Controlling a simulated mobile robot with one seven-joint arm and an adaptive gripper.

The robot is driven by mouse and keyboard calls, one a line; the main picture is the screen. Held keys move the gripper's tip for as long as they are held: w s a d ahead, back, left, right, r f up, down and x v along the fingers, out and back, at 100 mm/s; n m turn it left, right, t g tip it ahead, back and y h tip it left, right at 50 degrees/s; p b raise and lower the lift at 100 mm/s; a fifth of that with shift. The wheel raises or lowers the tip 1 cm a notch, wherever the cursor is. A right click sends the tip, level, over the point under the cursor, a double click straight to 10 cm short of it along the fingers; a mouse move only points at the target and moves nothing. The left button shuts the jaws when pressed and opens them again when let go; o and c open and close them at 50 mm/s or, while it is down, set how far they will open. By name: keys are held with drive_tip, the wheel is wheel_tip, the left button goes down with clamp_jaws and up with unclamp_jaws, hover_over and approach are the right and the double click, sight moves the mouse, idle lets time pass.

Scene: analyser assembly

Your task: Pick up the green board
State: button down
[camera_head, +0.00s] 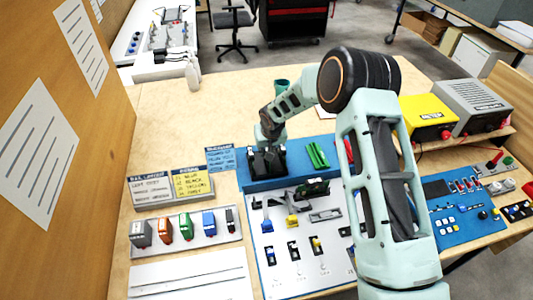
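A green board (317,155) lies tilted in the blue tray (283,182) at the back of the white work panel. My gripper (267,166) is black and points down over the left part of the same tray, to the left of the green board and apart from it. Its fingertips are small and dark, so I cannot tell whether they are open or hold anything. A smaller dark-green part (313,188) lies just in front of the tray. My arm hides part of the tray's right side.
A white panel (290,268) with small tools and connectors lies in front of the tray. Coloured modules (186,228) stand in a rack at left, with label cards behind. A yellow meter (427,117) and a grey unit (472,105) stand at right. The table's back left is mostly clear.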

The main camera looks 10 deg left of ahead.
drive_tip(key=s+d+r+b, duration=0.2)
drive_tip(key=s+r+b, duration=0.1)
drive_tip(key=s+r, duration=0.9)
drive_tip(key=shift+s+d+b, duration=0.35)
drive_tip(key=shift+s, duration=0.55)
drive_tip(key=c, duration=2.6)
unclamp_jaws()
clamp_jaws()
